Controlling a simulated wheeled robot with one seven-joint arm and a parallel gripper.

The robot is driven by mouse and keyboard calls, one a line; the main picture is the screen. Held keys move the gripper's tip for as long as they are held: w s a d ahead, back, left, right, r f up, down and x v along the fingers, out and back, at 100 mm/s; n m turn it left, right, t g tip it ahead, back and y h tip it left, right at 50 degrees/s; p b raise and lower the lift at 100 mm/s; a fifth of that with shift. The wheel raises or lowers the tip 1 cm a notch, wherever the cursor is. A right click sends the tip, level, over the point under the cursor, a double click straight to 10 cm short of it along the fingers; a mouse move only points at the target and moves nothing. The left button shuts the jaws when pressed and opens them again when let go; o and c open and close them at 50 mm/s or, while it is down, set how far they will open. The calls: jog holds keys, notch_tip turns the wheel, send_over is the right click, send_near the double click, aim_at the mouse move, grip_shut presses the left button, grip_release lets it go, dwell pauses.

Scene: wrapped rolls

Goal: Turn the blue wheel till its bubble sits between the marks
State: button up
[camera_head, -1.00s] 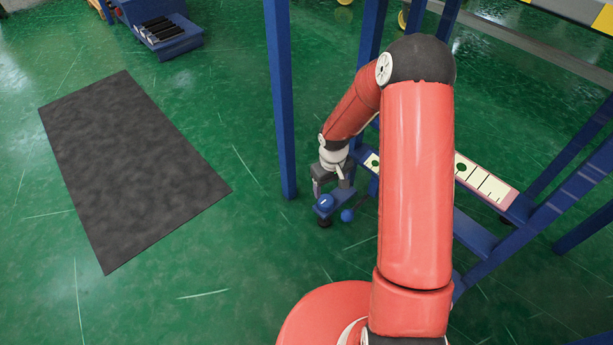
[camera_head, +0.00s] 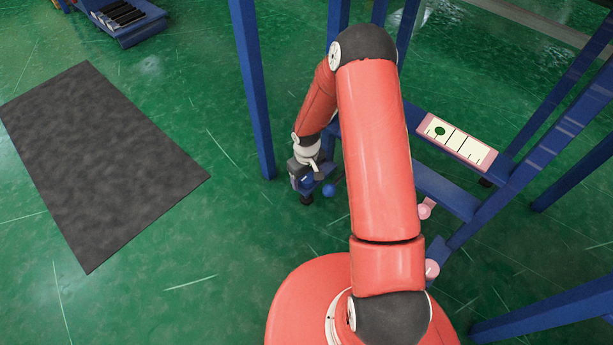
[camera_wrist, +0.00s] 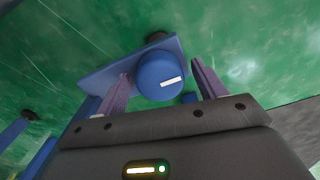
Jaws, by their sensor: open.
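The blue wheel (camera_wrist: 160,76) is a round knob with a white line on its face, on a blue plate in the wrist view. My gripper (camera_wrist: 162,70) is open, with one finger on each side of the wheel. I cannot tell whether the fingers touch it. In the head view my gripper (camera_head: 303,176) is low at the blue stand, mostly covering the wheel. The blue wheel's bubble gauge is not visible now; my arm blocks that part of the frame.
A pink-framed gauge (camera_head: 479,153) has a green bubble (camera_head: 440,131) left of its long black lines. Pink knobs (camera_head: 424,210) (camera_head: 432,268) sit right of my arm. Blue posts (camera_head: 252,85) stand close by. A dark mat (camera_head: 105,165) lies left.

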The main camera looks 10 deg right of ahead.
jog(key=c, duration=1)
jog(key=n+p, duration=0.1)
jog(key=n, duration=0.3)
jog(key=shift+r+n, duration=0.1)
jog(key=shift+n, duration=0.2)
jog(key=n+p, duration=0.1)
jog(key=n, duration=0.4)
jog(key=shift+p, duration=0.35)
jog(key=n+p, duration=0.2)
jog(key=n, duration=0.3)
jog(key=shift+n, duration=0.4)
jog(key=shift+n+p, duration=0.65)
jog(key=shift+n, duration=1.65)
